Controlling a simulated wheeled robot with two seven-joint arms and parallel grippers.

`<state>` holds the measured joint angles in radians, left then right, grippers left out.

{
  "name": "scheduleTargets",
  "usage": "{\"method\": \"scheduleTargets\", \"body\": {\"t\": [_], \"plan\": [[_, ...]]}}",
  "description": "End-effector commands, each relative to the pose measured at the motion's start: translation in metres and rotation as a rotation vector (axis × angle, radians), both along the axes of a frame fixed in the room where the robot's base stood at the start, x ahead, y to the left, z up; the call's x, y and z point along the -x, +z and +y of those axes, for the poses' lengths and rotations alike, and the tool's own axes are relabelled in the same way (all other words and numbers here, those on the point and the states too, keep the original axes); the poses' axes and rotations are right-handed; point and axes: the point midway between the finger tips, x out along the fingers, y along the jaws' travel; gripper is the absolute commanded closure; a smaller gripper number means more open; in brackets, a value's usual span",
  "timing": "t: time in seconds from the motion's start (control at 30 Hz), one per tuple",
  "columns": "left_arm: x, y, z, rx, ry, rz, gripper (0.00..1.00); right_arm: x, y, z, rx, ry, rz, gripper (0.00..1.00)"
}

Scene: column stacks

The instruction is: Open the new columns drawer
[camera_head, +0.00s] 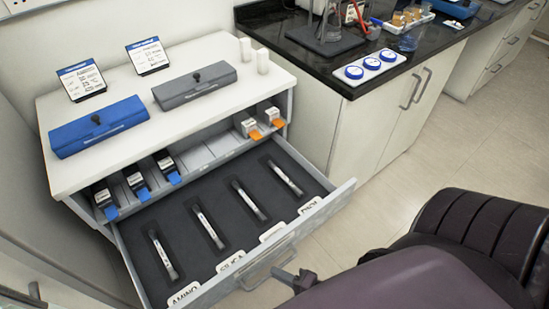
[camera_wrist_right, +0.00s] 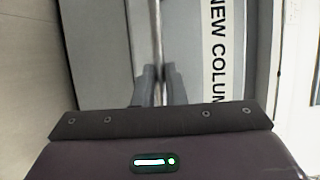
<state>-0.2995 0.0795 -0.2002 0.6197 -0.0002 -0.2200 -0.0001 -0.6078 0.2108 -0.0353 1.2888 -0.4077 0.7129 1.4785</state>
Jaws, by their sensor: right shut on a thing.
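The new columns drawer (camera_head: 262,240) stands pulled out from the white cabinet. Its grey foam insert holds several thin columns (camera_head: 205,228) in slots, with white label tabs (camera_head: 185,292) along the front. My right gripper (camera_head: 296,279) is at the drawer front, shut on the bar handle (camera_head: 262,270). In the right wrist view the fingers (camera_wrist_right: 161,88) close around the upright-looking handle bar (camera_wrist_right: 157,35), beside a label reading "NEW COLUM" (camera_wrist_right: 218,50), cut off below. My left gripper is not in view.
On the cabinet top (camera_head: 130,140) sit a blue box (camera_head: 98,125), a grey box (camera_head: 195,85) and two sign stands. An open shelf (camera_head: 200,155) above the drawer holds black-and-blue and white-and-orange items. A dark counter (camera_head: 390,60) with labware is at right. Floor is free beside the drawer.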

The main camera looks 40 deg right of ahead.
Motion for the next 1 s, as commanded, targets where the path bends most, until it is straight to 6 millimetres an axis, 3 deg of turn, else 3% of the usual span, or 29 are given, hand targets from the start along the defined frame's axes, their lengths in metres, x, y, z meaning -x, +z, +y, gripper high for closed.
{"method": "scheduleTargets", "body": {"t": [0.4,0.43,0.57,0.87,1.0], "plan": [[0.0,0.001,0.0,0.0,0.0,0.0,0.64,0.003,0.0,0.001,-0.001,0.001,0.001,1.0],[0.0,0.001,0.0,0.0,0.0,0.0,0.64,0.003,0.0,0.001,-0.001,0.001,0.001,0.85],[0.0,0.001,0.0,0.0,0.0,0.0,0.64,0.002,0.0,0.0,-0.001,0.001,0.001,0.69],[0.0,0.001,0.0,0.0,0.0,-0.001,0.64,0.003,0.0,0.0,0.0,0.0,0.001,0.67],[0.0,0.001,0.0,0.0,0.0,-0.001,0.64,0.016,0.002,-0.006,0.001,0.0,0.003,0.67]]}}
